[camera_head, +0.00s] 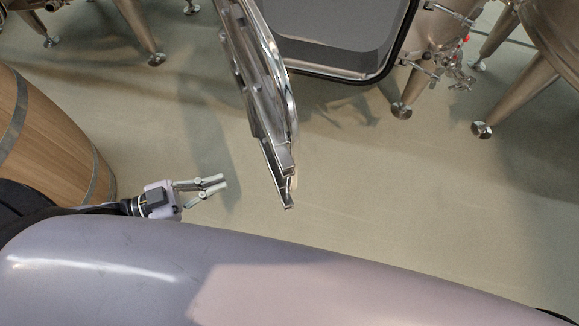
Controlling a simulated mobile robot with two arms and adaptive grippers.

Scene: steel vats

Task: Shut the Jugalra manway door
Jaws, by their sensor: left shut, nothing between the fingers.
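The manway door (262,85) is a shiny steel panel seen nearly edge-on at the top middle. It stands swung out from the dark-rimmed manway opening (345,72) at the top, so it is open. No name shows on it. My left gripper (222,182) comes in from the left, low in the view. It is shut and empty, pointing right. It is to the left of the door's near end, apart from it with a gap of floor showing between. My right gripper is out of view.
A wooden barrel (52,140) stands at the left, beside my left arm. Steel vat legs (487,95) with round feet stand on the floor at the top right, and more legs (140,30) at the top left. A valve fitting (455,70) sticks out right of the opening. The middle floor is clear.

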